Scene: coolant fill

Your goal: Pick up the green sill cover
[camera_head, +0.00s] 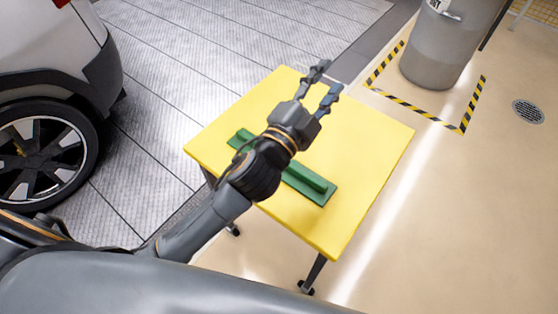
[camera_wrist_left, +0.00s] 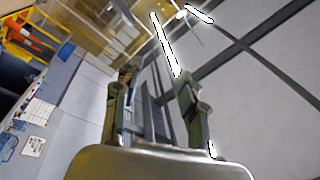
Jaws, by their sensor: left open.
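The green sill cover (camera_head: 312,184) is a long flat green piece with a raised bar along it. It lies on the yellow table (camera_head: 365,150) in the head view. My left arm crosses over its middle and hides that part. My left gripper (camera_head: 325,80) is open and empty above the far part of the table, beyond the cover, with its fingers pointing up and away in the picture. In the left wrist view its two fingers (camera_wrist_left: 155,95) stand apart with nothing between them, and the cover does not show. My right gripper is not in view.
A white car with a dark wheel (camera_head: 45,150) stands at the left on grey floor plates. A grey cylinder (camera_head: 445,45) stands at the upper right inside yellow-black floor marking (camera_head: 425,112). The table's right side is bare, and the floor right of it is clear.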

